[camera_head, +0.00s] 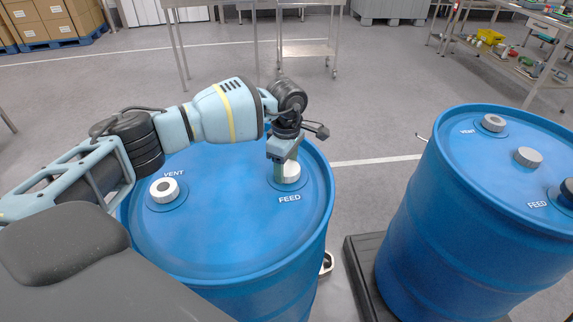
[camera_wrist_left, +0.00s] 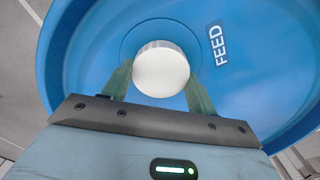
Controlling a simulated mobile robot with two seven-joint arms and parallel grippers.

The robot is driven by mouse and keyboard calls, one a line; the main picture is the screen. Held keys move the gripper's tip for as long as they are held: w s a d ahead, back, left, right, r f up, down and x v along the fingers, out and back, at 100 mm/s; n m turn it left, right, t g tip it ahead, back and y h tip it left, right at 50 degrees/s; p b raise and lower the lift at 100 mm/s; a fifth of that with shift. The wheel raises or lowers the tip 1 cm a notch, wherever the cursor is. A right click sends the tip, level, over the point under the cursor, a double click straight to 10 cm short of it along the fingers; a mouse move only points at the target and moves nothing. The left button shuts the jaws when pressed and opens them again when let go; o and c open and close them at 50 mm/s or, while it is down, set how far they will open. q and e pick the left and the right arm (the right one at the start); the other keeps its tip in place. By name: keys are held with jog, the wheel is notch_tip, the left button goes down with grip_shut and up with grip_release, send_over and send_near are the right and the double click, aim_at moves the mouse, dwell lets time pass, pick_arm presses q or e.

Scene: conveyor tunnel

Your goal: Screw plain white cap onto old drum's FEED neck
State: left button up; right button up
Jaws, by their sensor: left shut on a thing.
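A blue drum (camera_head: 215,235) stands in the middle left of the head view, with FEED and VENT lettered on its top. A plain white cap (camera_head: 291,178) with a ribbed side sits at this drum's FEED neck. My left gripper (camera_head: 285,160) points down over it and is shut on the cap. In the left wrist view the two fingers flank the white cap (camera_wrist_left: 161,70) beside the FEED lettering. The cap hides the neck, so I cannot tell how far it is threaded. My right gripper is not in view.
A second blue drum (camera_head: 470,215) stands right on a dark platform (camera_head: 362,270). A grey-white cap (camera_head: 528,157) is on its top, with a dark fitting (camera_head: 567,190) by its FEED label. Floor lies between the drums.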

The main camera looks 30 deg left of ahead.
pick_arm(q)
jog(key=shift+d, duration=0.2)
jog(key=m+b, duration=0.1)
jog(key=m, duration=0.2)
jog(key=o, duration=0.7)
jog(key=shift+m, duration=0.3)
jog(key=o, duration=0.5)
jog(key=shift+w, duration=0.1)
jog(key=shift+o, duration=0.2)
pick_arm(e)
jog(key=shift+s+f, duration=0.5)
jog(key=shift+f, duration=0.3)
pick_arm(q)
jog(key=shift+a, duration=0.1)
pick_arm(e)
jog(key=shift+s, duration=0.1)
